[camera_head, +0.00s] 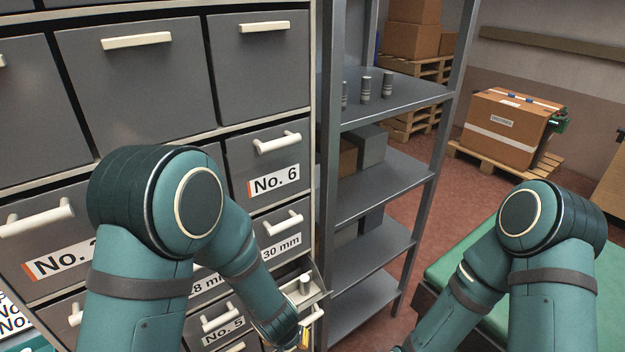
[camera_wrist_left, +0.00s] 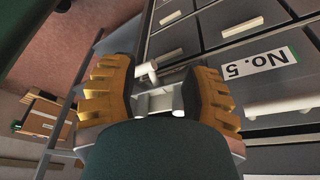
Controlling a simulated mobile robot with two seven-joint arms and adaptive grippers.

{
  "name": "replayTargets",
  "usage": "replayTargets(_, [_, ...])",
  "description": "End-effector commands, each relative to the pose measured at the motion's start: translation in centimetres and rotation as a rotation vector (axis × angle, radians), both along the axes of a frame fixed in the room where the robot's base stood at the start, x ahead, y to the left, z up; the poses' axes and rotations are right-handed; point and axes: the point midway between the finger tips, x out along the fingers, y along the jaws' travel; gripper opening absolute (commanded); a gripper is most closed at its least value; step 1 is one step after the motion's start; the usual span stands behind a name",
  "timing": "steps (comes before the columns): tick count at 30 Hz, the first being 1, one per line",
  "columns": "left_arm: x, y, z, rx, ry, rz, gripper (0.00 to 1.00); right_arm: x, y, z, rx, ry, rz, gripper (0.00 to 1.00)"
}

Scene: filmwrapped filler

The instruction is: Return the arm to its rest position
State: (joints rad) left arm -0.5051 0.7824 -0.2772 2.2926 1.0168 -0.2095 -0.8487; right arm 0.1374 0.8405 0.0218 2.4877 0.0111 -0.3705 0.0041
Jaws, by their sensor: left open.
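My left arm (camera_head: 240,240) comes in from the left in the head view and reaches down in front of the drawer cabinet (camera_head: 315,120). My left gripper (camera_head: 303,338) is at the bottom edge of that view, by a partly open drawer (camera_head: 312,290) with a small cylinder (camera_head: 305,283) in it. In the left wrist view the left gripper's yellow fingers (camera_wrist_left: 158,95) are apart, with a pale drawer handle (camera_wrist_left: 147,72) seen beyond the gap. I cannot tell whether they touch it. My right arm (camera_head: 540,250) is bent at the right; its gripper is out of view.
A grey shelf unit (camera_head: 385,195) with several small cylinders (camera_head: 365,88) on top stands right of the cabinet. A green surface (camera_head: 480,255) lies under my right arm. A cardboard box (camera_head: 505,130) sits on a pallet farther back. Red floor lies between.

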Motion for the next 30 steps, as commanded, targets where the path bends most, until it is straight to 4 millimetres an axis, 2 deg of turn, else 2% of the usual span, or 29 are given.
replayTargets(1, [-0.6,0.9,-1.3,-0.005,0.018,0.014,0.47,0.0,0.0,-0.5,0.0,0.001,0.0,0.47])
replayTargets(7, [-3.4,3.6,-5.6,-0.07,0.08,0.078,0.47,-0.2,0.1,-1.9,-0.001,0.006,0.003,0.47])
replayTargets(13, [-7.0,4.8,-9.3,-0.211,0.138,0.155,0.47,-0.4,0.1,-3.5,-0.002,0.011,0.007,0.47])
replayTargets(19, [-8.9,4.5,-10.4,-0.321,0.166,0.198,0.47,-0.5,0.2,-4.1,-0.003,0.012,0.008,0.47])
replayTargets(30, [-9.2,4.4,-10.4,-0.345,0.171,0.207,0.47,-0.5,0.2,-4.1,-0.003,0.013,0.009,0.47])
